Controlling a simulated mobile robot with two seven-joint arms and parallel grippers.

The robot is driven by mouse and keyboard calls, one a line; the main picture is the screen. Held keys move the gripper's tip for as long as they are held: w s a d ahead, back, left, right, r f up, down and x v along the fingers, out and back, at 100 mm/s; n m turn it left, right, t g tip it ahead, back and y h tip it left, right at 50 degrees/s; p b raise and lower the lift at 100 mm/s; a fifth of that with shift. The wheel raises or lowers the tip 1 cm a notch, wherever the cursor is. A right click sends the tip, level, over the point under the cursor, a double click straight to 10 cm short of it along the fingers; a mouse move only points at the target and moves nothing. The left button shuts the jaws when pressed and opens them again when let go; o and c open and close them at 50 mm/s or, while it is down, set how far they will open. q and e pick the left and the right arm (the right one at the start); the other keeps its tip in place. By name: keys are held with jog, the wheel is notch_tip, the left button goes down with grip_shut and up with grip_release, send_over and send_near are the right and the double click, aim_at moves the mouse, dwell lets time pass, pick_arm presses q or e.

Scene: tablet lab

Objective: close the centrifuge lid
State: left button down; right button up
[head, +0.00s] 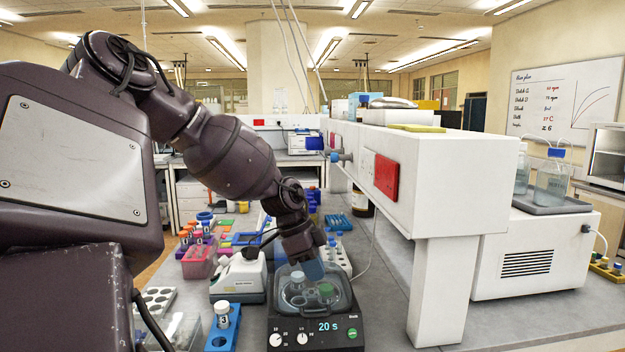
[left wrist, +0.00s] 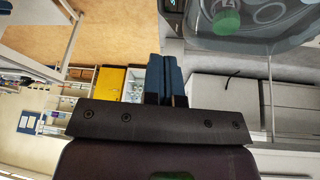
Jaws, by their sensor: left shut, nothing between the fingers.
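The small dark centrifuge (head: 317,334) stands on the bench at the lower middle of the head view, with knobs and a "20 s" display on its front. Its clear lid (head: 335,268) looks raised at the back, behind my gripper; its exact angle is hard to tell. Capped tubes show in the bowl, one with a green cap (head: 325,290). My left gripper (head: 312,268) is shut and empty, pointing down over the back of the centrifuge; contact with the lid cannot be told. In the left wrist view its blue fingers (left wrist: 165,78) are together, left of the clear bowl (left wrist: 270,35).
A blue tube holder (head: 222,330) stands left of the centrifuge, and a white device (head: 238,278) behind it. A white tube rack (head: 338,256) is close behind. The white shelf post (head: 437,290) stands to the right, with some bare bench between.

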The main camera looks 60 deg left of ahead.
aim_at(315, 315)
pick_arm(q)
jog(key=f, duration=0.2)
jog(key=s+d+f+b, duration=0.1)
jog(key=f, duration=0.1)
jog(key=d+f+b, duration=0.1)
jog(key=f, duration=0.2)
jog(key=shift+s+d, duration=0.1)
jog(key=shift+s, duration=0.1)
jog(key=shift+d+f+y, duration=0.1)
jog(key=shift+f+y, duration=0.2)
jog(key=shift+f, duration=0.1)
jog(key=shift+s+d+f+t+y+b, duration=0.15)
jog(key=shift+f+t+y+b, duration=0.15)
jog(key=shift+f+b, duration=0.25)
pick_arm(e)
jog(key=shift+w+d+f, duration=0.65)
jog(key=shift+w+d, duration=0.1)
jog(key=shift+d, duration=0.1)
jog(key=shift+f, duration=0.1)
